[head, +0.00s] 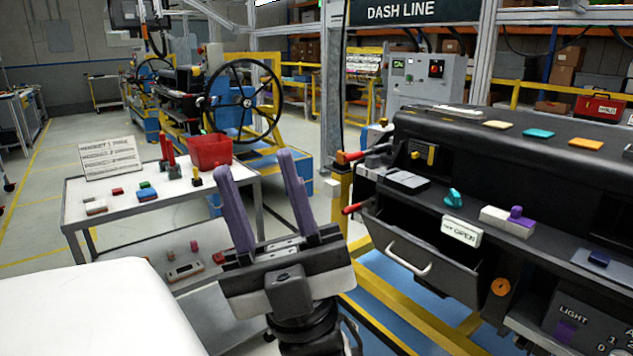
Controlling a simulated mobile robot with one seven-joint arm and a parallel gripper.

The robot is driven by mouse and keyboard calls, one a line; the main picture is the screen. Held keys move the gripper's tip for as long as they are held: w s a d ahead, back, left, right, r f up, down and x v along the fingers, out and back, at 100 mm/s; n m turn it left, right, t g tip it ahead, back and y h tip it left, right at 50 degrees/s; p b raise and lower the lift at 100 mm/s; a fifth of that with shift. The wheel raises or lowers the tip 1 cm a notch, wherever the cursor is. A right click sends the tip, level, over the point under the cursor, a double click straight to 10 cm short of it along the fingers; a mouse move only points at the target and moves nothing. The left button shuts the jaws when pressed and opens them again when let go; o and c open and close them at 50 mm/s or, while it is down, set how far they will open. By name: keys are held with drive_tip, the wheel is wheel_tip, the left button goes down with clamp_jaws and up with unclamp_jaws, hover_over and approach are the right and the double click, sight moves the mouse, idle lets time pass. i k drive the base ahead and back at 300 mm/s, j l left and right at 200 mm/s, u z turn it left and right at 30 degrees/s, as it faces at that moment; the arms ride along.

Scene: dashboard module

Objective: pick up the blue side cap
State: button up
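My gripper (254,166) stands upright in the middle of the head view, its two purple fingers wide apart with nothing between them. A small blue block (147,195) lies on the white cart top to the left, with a green piece (145,185) by it. A dark blue piece (599,258) sits on the dashboard front at the far right. I cannot tell which of these is the blue side cap. My gripper is apart from both.
The cart (105,210) also carries a red bin (209,151), a sign (110,159) and small red parts. The black dashboard (560,185) fills the right, with an open drawer (425,262) and handle facing my gripper. Aisle floor is clear at left.

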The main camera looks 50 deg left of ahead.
sight(149, 194)
drive_tip(key=u, duration=2.4)
drive_tip(key=z, duration=0.45)
drive_tip(key=i+j+z, duration=0.2)
drive_tip(key=j+z, duration=0.2)
drive_tip(key=j, duration=0.25)
drive_tip(key=i+j+z, duration=0.2)
drive_tip(key=j, duration=0.15)
drive_tip(key=j+z, duration=0.1)
drive_tip(key=j, duration=0.4)
drive_tip(key=i+j+z, duration=0.1)
drive_tip(key=j, duration=0.4)
